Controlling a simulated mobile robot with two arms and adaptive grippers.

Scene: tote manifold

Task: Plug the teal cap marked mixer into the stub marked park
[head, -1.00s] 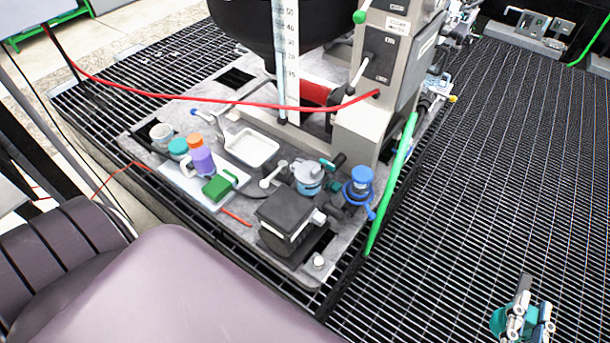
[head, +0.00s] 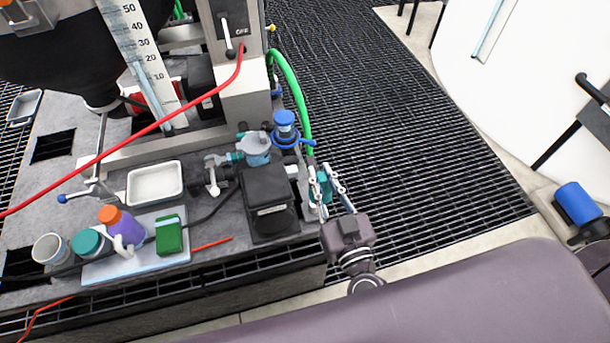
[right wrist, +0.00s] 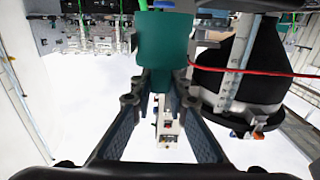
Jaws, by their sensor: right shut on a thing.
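My right gripper (head: 321,183) is shut on a teal cap (head: 321,190), close to the right edge of the grey base plate and to the right of a black box. In the right wrist view the teal cap (right wrist: 165,48) stands up between the two fingertips (right wrist: 161,84). I cannot read a mixer mark on it. I cannot pick out a stub marked park; fittings near the black box are partly hidden and any labels are too small. My left gripper is not in view.
A black box (head: 268,195), a blue-capped fitting (head: 285,122) and a clear-bodied fitting (head: 255,148) crowd the plate's right side. A green hose (head: 293,82) and red hose (head: 135,135) run nearby. A white tray (head: 155,183) sits left. Open grating lies right.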

